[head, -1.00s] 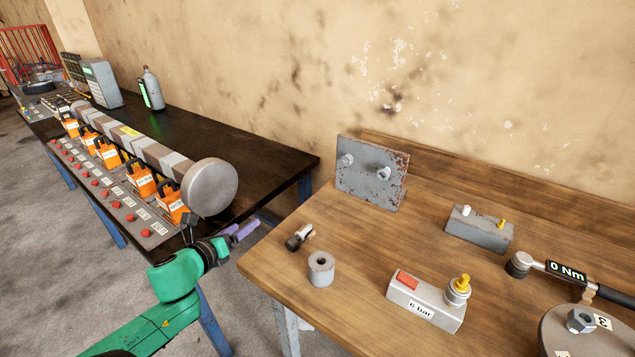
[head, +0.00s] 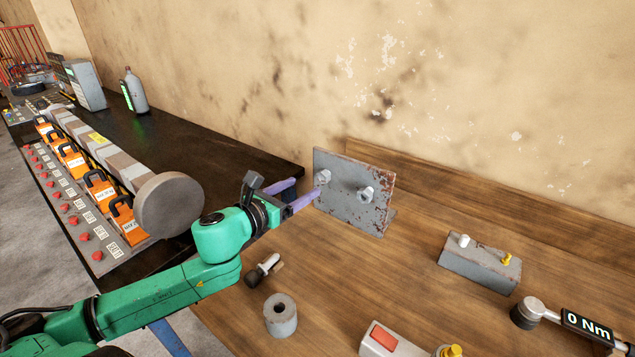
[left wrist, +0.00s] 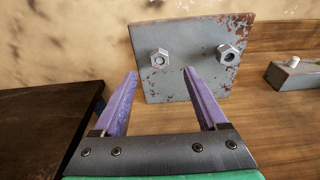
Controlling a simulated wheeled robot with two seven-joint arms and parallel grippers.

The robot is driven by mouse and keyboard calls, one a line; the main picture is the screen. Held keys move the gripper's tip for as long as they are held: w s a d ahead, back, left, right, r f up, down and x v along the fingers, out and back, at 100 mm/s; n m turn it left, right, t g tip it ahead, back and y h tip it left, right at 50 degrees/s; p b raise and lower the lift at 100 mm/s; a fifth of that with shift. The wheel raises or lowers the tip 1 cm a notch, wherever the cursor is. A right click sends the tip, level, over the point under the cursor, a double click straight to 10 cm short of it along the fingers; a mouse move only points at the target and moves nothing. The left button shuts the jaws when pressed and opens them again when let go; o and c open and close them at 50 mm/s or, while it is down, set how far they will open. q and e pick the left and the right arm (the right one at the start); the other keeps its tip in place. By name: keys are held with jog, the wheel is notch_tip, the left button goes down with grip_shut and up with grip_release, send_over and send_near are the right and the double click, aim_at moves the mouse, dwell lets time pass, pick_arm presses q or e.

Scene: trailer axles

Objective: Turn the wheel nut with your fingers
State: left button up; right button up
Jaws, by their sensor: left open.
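An upright grey, rust-flecked plate (head: 345,212) stands on the wooden bench and carries two hex nuts. The left nut (head: 323,177) and the right nut (head: 366,194) stick out from its face. My left gripper (head: 308,195) is in front of the plate at the left nut, its purple fingers pointing at it. In the left wrist view the fingers (left wrist: 160,74) are apart, and the left nut (left wrist: 160,57) shows between and just beyond their tips. The right nut (left wrist: 228,54) lies outside the right finger. I cannot tell whether any finger touches the nut. My right gripper is out of view.
A dark-tipped fitting (head: 262,268) and a grey ring (head: 280,315) lie below my left arm. A grey block (head: 480,264), a torque wrench (head: 565,318) and a red-buttoned box (head: 390,342) are to the right. A dark bench (head: 200,140) with orange padlocks stands left.

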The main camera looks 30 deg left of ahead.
aim_at(321, 177)
pick_arm(q)
jog(key=w, duration=0.4)
jog(key=shift+d+f, duration=0.1)
jog(key=shift+f, duration=0.15)
jog(key=shift+w, duration=0.35)
jog(key=w, duration=0.2)
jog(key=w+p, duration=0.1)
jog(key=shift+w+d+f, duration=0.15)
jog(key=shift+d+f, duration=0.2)
jog(key=shift+w+d+f, duration=0.15)
jog(key=shift+w, duration=0.15)
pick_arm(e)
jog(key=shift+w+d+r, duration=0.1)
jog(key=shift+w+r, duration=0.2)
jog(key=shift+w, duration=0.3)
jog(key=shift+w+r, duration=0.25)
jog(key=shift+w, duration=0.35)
